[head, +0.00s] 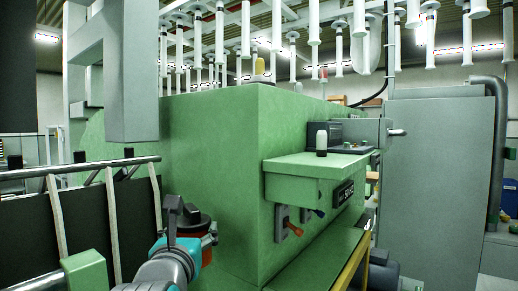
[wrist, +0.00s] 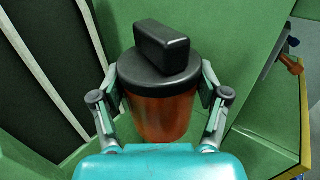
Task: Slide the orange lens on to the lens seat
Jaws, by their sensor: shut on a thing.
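The orange lens (wrist: 162,118) is an orange-brown cylinder with a black cap and a black block-shaped grip on top. In the wrist view my gripper (wrist: 160,88) has one finger on each side of it, just under the cap, and is shut on it. In the head view the lens (head: 193,222) shows as a dark round top at lower centre-left, partly covered by my gripper (head: 187,243). I cannot make out the lens seat in either view.
A railing with dark panels (head: 95,225) is at left. A yellow-edged green bench (head: 325,258) is at lower right.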

